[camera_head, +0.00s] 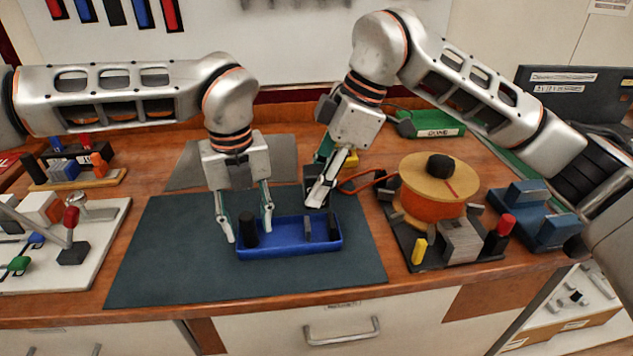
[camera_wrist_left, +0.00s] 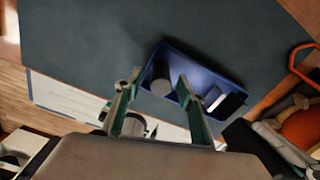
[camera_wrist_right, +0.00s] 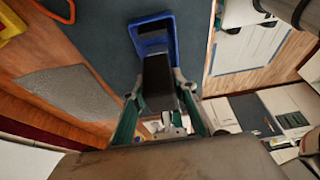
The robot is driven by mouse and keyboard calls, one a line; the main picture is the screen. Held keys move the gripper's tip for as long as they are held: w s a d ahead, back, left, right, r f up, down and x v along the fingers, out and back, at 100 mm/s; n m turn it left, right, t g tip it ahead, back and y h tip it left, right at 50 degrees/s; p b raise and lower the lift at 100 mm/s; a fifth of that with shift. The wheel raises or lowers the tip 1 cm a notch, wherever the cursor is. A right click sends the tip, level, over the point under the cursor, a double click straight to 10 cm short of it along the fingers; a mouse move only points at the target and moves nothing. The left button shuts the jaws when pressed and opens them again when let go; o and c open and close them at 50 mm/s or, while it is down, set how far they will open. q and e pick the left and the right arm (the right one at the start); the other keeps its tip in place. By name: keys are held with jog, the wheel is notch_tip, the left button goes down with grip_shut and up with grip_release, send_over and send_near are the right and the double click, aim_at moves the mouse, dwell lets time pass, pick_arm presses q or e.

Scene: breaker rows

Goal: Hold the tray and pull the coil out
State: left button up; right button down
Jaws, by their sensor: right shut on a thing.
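The blue tray (camera_head: 285,250) lies on the dark mat, with a black cylinder (camera_head: 248,231) standing in its left end and dark upright parts (camera_head: 309,230) in its right half. My left gripper (camera_head: 247,223) is open at the tray's left end. In the left wrist view its fingertips (camera_wrist_left: 160,80) are apart, with the cylinder (camera_wrist_left: 159,79) between them in that picture. I cannot tell whether they touch. My right gripper (camera_wrist_right: 157,88) is shut on a black block (camera_wrist_right: 158,75), possibly the coil. In the right wrist view the block covers part of the tray (camera_wrist_right: 152,30).
An orange wire spool (camera_head: 438,190) on a dark stand is right of the mat (camera_head: 160,250). A blue fixture (camera_head: 535,212) stands farther right. A white board with levers (camera_head: 100,240) is on the left. The mat's left part is clear.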

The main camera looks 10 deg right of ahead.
pick_arm(q)
notch_tip(320, 180, up, 11)
jog(key=shift+w+r, duration=0.1)
jog(key=shift+r, duration=0.4)
